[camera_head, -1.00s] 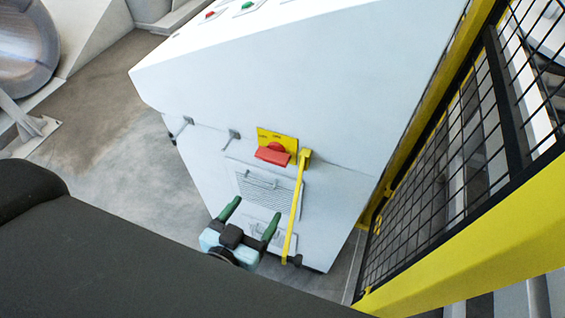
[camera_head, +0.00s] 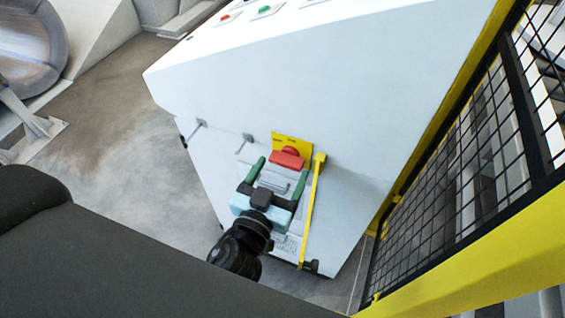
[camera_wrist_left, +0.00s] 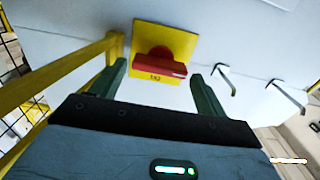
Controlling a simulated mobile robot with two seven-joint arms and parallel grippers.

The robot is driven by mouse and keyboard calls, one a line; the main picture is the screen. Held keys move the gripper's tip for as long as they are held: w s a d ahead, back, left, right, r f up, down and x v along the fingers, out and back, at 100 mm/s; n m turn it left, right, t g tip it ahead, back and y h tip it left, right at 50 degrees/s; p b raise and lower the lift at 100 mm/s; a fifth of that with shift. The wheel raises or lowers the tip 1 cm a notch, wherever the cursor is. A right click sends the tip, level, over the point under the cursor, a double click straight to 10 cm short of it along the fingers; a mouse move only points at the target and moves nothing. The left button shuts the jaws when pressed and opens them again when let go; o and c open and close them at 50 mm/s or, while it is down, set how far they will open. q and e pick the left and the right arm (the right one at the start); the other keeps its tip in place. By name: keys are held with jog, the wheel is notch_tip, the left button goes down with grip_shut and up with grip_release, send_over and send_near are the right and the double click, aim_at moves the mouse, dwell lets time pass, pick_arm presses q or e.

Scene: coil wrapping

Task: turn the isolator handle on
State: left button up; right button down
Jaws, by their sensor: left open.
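The red isolator handle (camera_head: 287,158) sits on a yellow plate (camera_head: 305,150) on the front of the white cabinet. In the left wrist view the handle (camera_wrist_left: 160,66) lies across the yellow plate (camera_wrist_left: 184,42), close to level in that picture. My left gripper (camera_head: 279,168) is open, with its green fingers pointing at the handle from just below it in the head view. In the left wrist view the left gripper's fingers (camera_wrist_left: 158,84) stand wide apart, one on each side of the handle. They look apart from it. My right gripper is not in view.
A yellow bar (camera_head: 311,215) runs down the cabinet (camera_head: 290,85) close to the right of the gripper. Grey latches (camera_head: 245,140) stick out left of the plate. A yellow-framed mesh fence (camera_head: 470,170) stands at the right. Open floor (camera_head: 130,130) lies at the left.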

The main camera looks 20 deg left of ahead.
aim_at(287, 159)
pick_arm(q)
jog(key=shift+w, duration=1.2)
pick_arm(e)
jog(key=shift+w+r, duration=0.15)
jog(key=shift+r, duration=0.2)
pick_arm(q)
jog(key=shift+c, duration=0.4)
jog(key=c, duration=0.6)
